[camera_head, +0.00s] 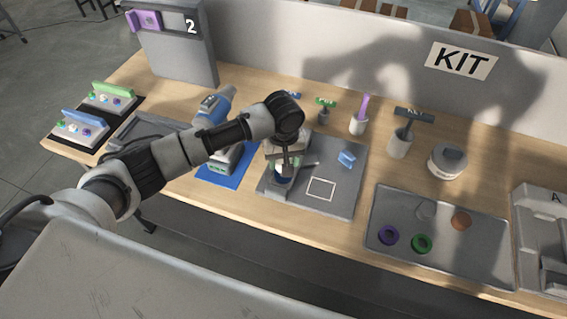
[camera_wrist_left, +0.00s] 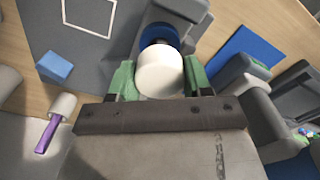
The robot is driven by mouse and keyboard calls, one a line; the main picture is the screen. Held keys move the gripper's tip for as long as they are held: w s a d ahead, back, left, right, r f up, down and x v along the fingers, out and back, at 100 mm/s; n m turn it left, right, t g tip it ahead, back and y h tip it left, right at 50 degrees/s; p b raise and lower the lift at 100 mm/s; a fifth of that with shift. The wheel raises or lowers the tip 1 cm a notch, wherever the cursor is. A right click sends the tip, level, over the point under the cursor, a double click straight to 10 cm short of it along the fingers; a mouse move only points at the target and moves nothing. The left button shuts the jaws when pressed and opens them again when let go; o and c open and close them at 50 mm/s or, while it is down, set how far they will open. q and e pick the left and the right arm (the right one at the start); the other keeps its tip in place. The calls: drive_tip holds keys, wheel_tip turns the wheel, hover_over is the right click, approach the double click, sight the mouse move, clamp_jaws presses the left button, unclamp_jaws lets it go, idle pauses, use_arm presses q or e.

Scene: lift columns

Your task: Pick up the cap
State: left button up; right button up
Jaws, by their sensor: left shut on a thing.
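A white round cap (camera_wrist_left: 160,72) sits between the two green finger pads of my left gripper (camera_wrist_left: 158,80) in the left wrist view. The gripper is shut on it. A blue round part (camera_wrist_left: 160,36) shows just beyond the cap; I cannot tell whether the two are joined or apart. In the head view my left gripper (camera_head: 284,160) points down over the left part of the grey board (camera_head: 340,202), and its wrist and fingers mostly hide the cap. My right gripper is not in view.
A small blue block (camera_head: 346,159) and a white square outline (camera_head: 321,188) lie on the board. A blue mat (camera_head: 212,174) is to its left. A grey tray (camera_head: 385,210) with several rings is at right. Holders with tools (camera_head: 400,142) stand behind.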

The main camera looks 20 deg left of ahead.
use_arm(q)
drive_tip(key=r, duration=0.1)
drive_tip(key=d, duration=0.1)
drive_tip(key=r+b, duration=0.1)
drive_tip(key=shift+s+d+r, duration=0.15)
drive_tip(key=shift+s+r, duration=0.1)
drive_tip(key=shift+r, duration=0.1)
drive_tip(key=s+d+r+b, duration=0.1)
drive_tip(key=s+d+r, duration=0.3)
drive_tip(key=d, duration=0.5)
wheel_tip(320, 180, up, 3)
drive_tip(key=shift+d+f+b, duration=0.15)
drive_tip(key=shift+d+b, duration=0.1)
drive_tip(key=shift+b, duration=0.05)
drive_tip(key=shift+r+p, duration=0.45)
drive_tip(key=shift+p, duration=0.65)
wheel_tip(320, 180, up, 5)
drive_tip(key=p, duration=0.7)
idle(0.3)
drive_tip(key=shift+f, duration=0.1)
